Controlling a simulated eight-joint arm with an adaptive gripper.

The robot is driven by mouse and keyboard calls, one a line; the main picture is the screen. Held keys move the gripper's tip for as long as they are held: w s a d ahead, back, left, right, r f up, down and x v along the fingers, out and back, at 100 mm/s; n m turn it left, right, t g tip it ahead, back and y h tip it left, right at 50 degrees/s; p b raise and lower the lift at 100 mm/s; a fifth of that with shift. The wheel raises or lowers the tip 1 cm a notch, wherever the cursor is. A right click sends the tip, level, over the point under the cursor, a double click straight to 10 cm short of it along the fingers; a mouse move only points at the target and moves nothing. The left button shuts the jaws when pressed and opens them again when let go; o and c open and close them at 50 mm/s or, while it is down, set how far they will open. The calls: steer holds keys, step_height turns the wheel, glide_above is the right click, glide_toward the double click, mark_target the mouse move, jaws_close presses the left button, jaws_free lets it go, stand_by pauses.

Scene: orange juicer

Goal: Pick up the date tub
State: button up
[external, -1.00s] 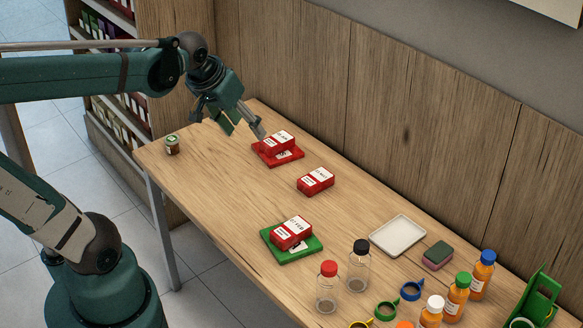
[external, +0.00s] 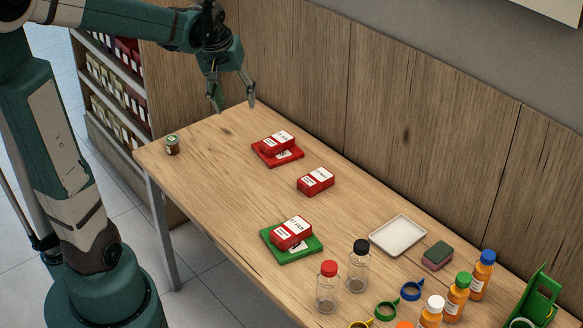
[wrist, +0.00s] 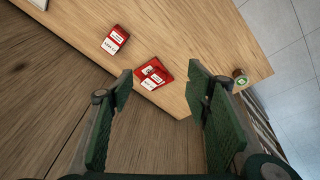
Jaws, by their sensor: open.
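The date tub appears to be the small brown tub with a green lid (external: 172,145), upright near the far left corner of the table. It also shows at the right in the wrist view (wrist: 240,78), beyond my right finger. My gripper (external: 234,107) is open and empty, raised above the far end of the table, to the right of the tub and apart from it. Its two fingers frame the wrist view (wrist: 160,74).
A red box sits on a red tray (external: 292,158); another red box (external: 315,181) lies on bare wood. A third is on a green tray (external: 270,249). Bottles, rings, a white tray (external: 398,235) and a sponge (external: 437,255) crowd the near end. A wooden wall stands behind.

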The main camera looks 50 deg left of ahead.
steer(key=w+a+f+n+g, duration=0.15)
steer(key=a+f, duration=0.25)
steer(key=a, duration=0.5)
steer(key=n+g+h, duration=0.2)
steer(key=n, duration=0.6)
glide_above(172, 138)
steer(key=f, duration=1.9)
steer(key=shift+w+a, duration=0.15)
steer(key=shift+w, duration=0.1)
steer(key=shift+s+a+f, duration=0.25)
steer(key=shift+a, duration=0.1)
steer(key=shift+d+f, duration=0.2)
steer(key=shift+f, duration=1.1)
